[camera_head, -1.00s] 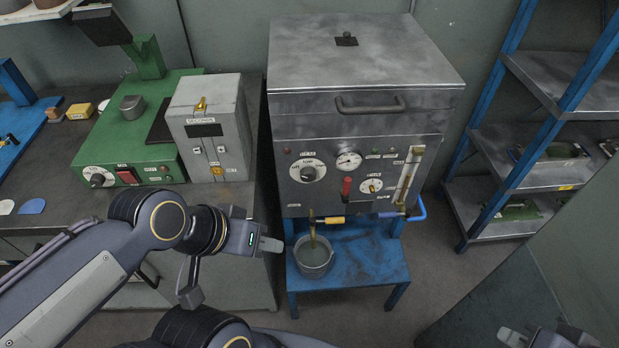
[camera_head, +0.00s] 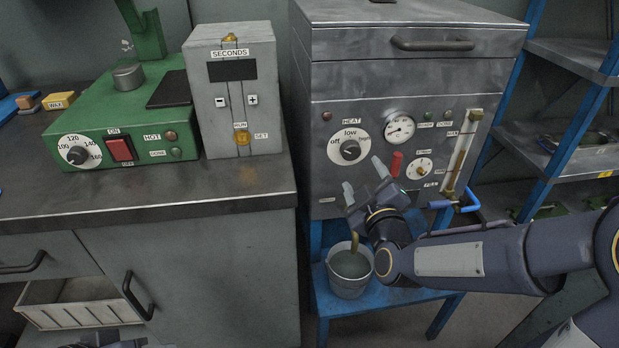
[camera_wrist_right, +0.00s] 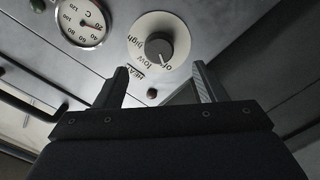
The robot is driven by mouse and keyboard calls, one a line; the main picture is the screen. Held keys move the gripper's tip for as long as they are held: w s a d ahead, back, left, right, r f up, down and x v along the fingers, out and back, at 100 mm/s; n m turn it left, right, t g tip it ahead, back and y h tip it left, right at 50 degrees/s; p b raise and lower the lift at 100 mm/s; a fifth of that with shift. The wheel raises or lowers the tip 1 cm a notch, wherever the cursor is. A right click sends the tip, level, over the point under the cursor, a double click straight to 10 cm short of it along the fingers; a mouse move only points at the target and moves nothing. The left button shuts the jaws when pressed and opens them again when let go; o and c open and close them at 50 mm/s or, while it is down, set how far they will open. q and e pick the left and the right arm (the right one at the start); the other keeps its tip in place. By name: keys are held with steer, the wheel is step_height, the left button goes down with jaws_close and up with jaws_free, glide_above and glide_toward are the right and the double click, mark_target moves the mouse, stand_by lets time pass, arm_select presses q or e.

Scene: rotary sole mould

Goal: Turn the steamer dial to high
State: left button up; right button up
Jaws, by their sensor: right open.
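The steamer dial (camera_head: 350,150) is a dark knob on a round white plate marked off, low and high, under a HEAT label on the steamer's front panel (camera_head: 325,180). In the right wrist view the dial (camera_wrist_right: 160,46) lies just beyond and between the fingertips. Its light mark seems to point toward off, but it is small. My right gripper (camera_head: 363,176) is open and empty, just below and right of the dial, apart from it. The right wrist view shows its two spread fingers (camera_wrist_right: 160,68). A dark part at the bottom left edge may be my left gripper; its fingers are not clear.
A round gauge (camera_head: 399,128), a red lever (camera_head: 396,164) and a smaller dial (camera_head: 419,169) sit right of the steamer dial. A bucket (camera_head: 350,270) stands on a blue stand (camera_head: 400,297) below. A SECONDS timer box (camera_head: 237,130) stands on the bench at left.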

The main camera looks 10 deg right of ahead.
mark_target(352, 155)
steer(key=w+b, duration=0.1)
steer(key=w, duration=0.6)
steer(key=shift+w+a, duration=0.15)
steer(key=shift+w, duration=0.25)
steer(key=c, duration=1)
